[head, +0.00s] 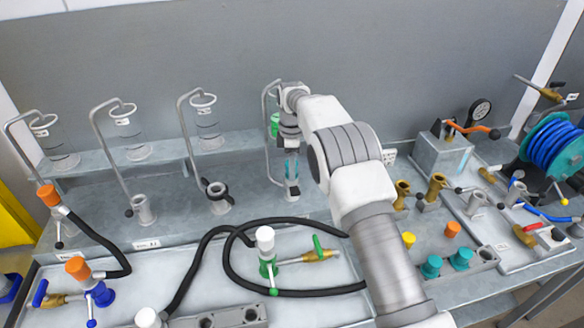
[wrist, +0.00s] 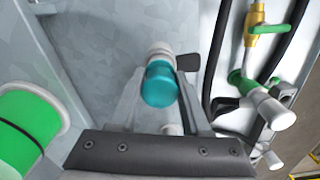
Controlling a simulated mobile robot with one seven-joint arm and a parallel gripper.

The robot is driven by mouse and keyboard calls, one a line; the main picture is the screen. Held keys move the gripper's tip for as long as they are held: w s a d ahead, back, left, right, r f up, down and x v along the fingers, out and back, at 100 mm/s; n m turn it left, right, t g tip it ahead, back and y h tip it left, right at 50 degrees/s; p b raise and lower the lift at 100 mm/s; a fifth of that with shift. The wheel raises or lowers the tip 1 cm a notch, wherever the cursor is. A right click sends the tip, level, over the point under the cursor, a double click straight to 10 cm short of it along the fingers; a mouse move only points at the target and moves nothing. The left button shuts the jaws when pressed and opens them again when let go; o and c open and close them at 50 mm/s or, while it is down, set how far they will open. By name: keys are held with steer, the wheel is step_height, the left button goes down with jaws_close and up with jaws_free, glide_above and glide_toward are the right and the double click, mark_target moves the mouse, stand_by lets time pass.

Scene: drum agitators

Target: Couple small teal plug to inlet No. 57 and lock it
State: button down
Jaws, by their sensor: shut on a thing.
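My gripper (head: 291,172) is shut on the small teal plug (wrist: 161,84), low over the back shelf in the head view. In the wrist view the plug's rounded teal end sits between the two fingers. A pale cylindrical part (wrist: 159,48) shows just past the plug, with a dark lever or handle (wrist: 188,62) beside it. I cannot tell whether this is the inlet or whether the plug is seated in it. No number 57 can be read; the labels are too small.
A green cylinder (wrist: 28,125) stands close left of my gripper in the wrist view. Grey inlets (head: 143,208) and bent rods with glass cylinders stand left on the shelf. A black hose (head: 228,262) with a green-handled valve lies in front. Two teal caps (head: 461,259) sit front right.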

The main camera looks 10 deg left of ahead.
steer(key=shift+f, duration=0.25)
steer(key=shift+c, duration=1.4)
jaws_free()
steer(key=shift+r, duration=0.1)
step_height(320, 180, up, 8)
steer(key=p, duration=0.6)
